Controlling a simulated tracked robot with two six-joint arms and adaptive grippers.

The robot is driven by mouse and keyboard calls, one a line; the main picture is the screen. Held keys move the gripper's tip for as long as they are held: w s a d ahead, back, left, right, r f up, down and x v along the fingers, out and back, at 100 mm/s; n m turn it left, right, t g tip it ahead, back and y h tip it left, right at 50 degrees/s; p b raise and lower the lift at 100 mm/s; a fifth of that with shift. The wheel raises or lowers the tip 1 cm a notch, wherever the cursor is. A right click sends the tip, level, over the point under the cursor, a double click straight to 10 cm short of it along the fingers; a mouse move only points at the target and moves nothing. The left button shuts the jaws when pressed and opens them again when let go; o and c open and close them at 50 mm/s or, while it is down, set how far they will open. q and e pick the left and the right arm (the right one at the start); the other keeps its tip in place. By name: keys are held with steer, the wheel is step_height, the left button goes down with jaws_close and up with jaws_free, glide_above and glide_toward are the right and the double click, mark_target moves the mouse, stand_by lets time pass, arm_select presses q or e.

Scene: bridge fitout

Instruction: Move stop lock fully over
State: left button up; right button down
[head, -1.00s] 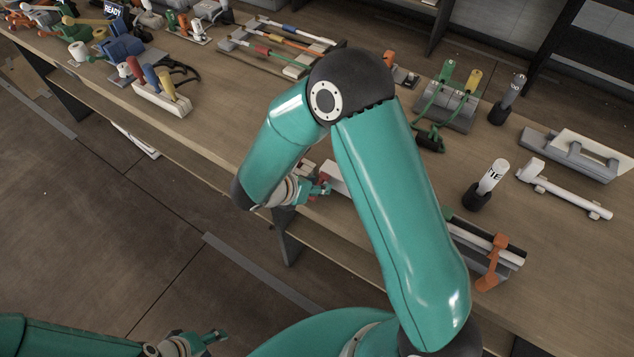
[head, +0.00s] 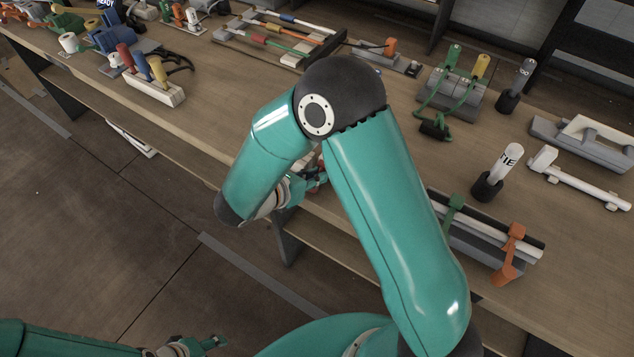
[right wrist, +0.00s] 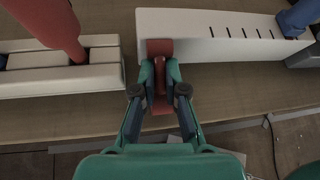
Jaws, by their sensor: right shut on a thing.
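A dull red lever-like piece (right wrist: 160,78), which looks like the stop lock, sits at the left end of a white bar (right wrist: 215,22) with dark tick marks in the right wrist view. My right gripper (right wrist: 161,92) is shut on this red piece, one finger on each side. In the head view the right gripper (head: 312,182) is at the bench's front edge, partly hidden by my own arm, which also hides the white bar. My left gripper (head: 212,342) is low over the floor, away from the bench; its finger gap is too small to judge.
A red handle (right wrist: 52,25) rises from a white slotted block (right wrist: 100,68) close on the left in the right wrist view. A blue piece (right wrist: 298,18) is at the white bar's right end. A rack with an orange clamp (head: 508,258) stands right of my arm.

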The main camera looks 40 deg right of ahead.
steer(key=shift+w+a, duration=0.1)
steer(key=shift+w, duration=0.05)
steer(key=c, duration=1.2)
jaws_free()
steer(key=shift+f, duration=0.1)
steer(key=v, duration=1.2)
steer(key=shift+f, duration=0.25)
steer(key=shift+f, duration=0.15)
